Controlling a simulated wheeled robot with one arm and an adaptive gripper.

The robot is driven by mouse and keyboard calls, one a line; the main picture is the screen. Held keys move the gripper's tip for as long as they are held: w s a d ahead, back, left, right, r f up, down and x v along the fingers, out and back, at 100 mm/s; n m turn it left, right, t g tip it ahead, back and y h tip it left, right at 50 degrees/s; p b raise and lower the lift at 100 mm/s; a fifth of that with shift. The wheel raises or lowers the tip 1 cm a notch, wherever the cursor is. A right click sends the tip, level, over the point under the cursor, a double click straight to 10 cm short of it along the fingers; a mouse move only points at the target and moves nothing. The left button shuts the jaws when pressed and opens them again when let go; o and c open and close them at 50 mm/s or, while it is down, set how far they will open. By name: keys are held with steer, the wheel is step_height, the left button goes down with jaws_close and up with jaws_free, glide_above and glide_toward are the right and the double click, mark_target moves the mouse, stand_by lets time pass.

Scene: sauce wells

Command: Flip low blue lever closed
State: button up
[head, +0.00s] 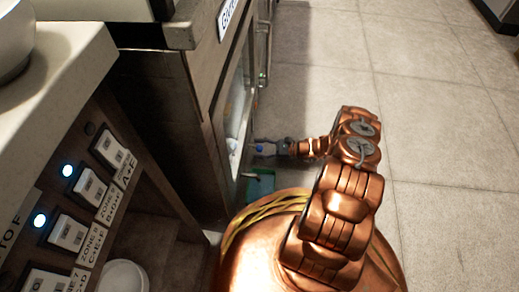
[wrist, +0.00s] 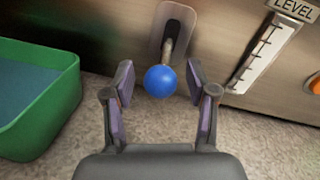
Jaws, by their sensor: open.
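The low blue lever shows in the wrist view as a round blue ball knob (wrist: 160,81) on a short metal stem (wrist: 168,48). The stem comes out of a slotted grey plate (wrist: 174,22) on a metal panel. My gripper (wrist: 162,90) is open, with one purple-padded finger on each side of the knob. Whether either pad touches the knob I cannot tell, but a gap shows on both sides. In the head view the small blue knob (head: 259,148) is just in front of my gripper (head: 267,148), low beside the cabinet.
A green bin (wrist: 40,100) with blue inside stands on the floor at left in the wrist view. A level gauge (wrist: 268,48) is on the panel at right. In the head view a counter (head: 60,70) with labelled switches is at left; open tiled floor (head: 440,120) lies at right.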

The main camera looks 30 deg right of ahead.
steer(key=shift+c, duration=0.3)
jaws_close()
stand_by(0.4)
